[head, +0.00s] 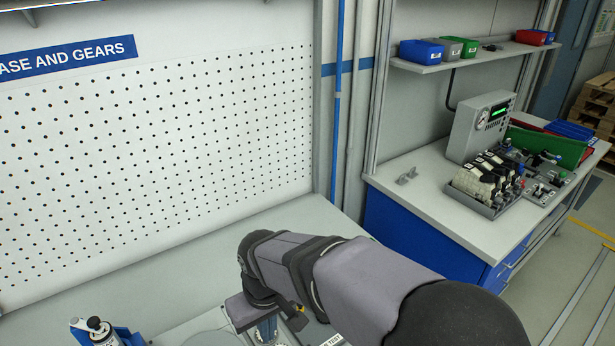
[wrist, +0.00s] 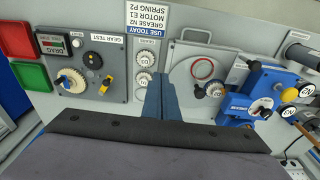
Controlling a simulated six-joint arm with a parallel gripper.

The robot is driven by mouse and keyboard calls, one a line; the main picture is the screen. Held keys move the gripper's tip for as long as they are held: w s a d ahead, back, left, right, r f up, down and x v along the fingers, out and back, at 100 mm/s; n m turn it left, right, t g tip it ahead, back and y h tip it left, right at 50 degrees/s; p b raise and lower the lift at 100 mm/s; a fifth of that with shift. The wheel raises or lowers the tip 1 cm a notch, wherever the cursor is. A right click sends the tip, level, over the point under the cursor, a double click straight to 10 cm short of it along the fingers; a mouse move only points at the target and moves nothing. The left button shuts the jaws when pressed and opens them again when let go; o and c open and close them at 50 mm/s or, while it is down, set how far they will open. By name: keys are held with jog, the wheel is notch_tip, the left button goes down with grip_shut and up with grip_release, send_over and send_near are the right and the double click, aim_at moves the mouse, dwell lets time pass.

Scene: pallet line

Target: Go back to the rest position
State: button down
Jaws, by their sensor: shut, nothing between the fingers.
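My gripper (wrist: 160,98) shows in the wrist view as two blue-grey fingers closed together, with nothing between them. It hangs above the grey bench between a gear test panel (wrist: 80,62) on the left and a blue machine with labelled knobs (wrist: 250,95) on the right. In the head view my arm reaches across the lower middle, and the gripper (head: 267,328) points down over the bench (head: 180,270) at the bottom edge.
A white pegboard (head: 150,150) stands behind the bench. At right, a side bench (head: 430,195) carries a gauge box (head: 480,125) and a tray of parts (head: 485,190). A shelf (head: 450,62) holds small bins. A black-knobbed device (head: 98,328) stands lower left.

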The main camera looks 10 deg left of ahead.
jog(key=d+f+m, duration=0.2)
jog(key=d+m, duration=0.2)
jog(key=d, duration=1.4)
jog(key=s+d+f+m, duration=0.1)
jog(key=s+d+m, duration=0.1)
jog(key=d, duration=0.4)
jog(key=s+d+f+m+g+h, duration=0.1)
jog(key=s+d+f+m, duration=0.1)
jog(key=s+d, duration=0.3)
jog(key=shift+d+m+b, duration=0.35)
jog(key=shift+d+m, duration=0.05)
jog(key=shift+d, duration=0.35)
